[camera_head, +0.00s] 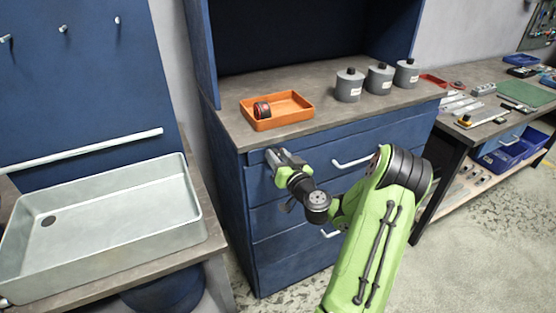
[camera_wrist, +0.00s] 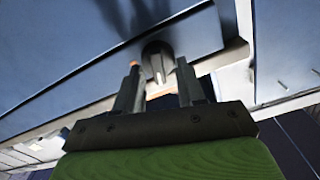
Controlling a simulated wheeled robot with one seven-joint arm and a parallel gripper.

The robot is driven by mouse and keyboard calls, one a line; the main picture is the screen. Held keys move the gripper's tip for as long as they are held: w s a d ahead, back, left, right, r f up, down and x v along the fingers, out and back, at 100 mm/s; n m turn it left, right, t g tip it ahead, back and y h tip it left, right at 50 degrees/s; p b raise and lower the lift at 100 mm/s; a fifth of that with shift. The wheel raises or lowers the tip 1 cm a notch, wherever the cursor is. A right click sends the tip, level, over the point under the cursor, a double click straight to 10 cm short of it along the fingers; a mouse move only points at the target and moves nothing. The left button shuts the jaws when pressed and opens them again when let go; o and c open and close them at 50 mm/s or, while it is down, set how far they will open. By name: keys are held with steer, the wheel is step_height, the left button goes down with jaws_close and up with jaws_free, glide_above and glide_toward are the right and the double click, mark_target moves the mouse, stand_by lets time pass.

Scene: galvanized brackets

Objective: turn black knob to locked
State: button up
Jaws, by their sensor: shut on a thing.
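The black knob (camera_wrist: 157,50) is on the blue drawer front, between my fingertips in the wrist view. It shows a light pointer line. My gripper (camera_wrist: 158,76) is shut on it, one finger on each side. In the head view my gripper (camera_head: 274,157) meets the upper left corner of the cabinet's top drawer, just under the worktop edge. The knob is hidden there behind my gripper. A small orange mark (camera_wrist: 134,63) shows by the left fingertip. I cannot read whether the knob points to locked.
On the worktop (camera_head: 330,78) above stand an orange tray (camera_head: 294,121) with a dark red-banded roll (camera_head: 262,110) and several grey canisters (camera_head: 349,86). White drawer handles (camera_head: 352,162) stick out to the right. A metal sink (camera_head: 110,225) is at the left.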

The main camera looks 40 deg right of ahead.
steer(key=m+b, duration=0.1)
steer(key=m, duration=0.2)
steer(key=shift+d+f+m, duration=0.1)
steer(key=shift+d+m, duration=0.05)
steer(key=shift+m, duration=0.15)
steer(key=shift+s+d+f+m, duration=0.1)
steer(key=shift+f+m, duration=0.05)
steer(key=shift+m, duration=1.7)
steer(key=shift+d+f+m, duration=0.1)
steer(key=shift+f+m, duration=0.05)
steer(key=shift+m, duration=1.75)
steer(key=shift+s+d+f+m, duration=0.1)
steer(key=shift+f+m, duration=0.05)
steer(key=shift+m, duration=1.7)
steer(key=o, duration=1)
steer(key=shift+o, duration=0.2)
steer(key=shift+f, duration=0.1)
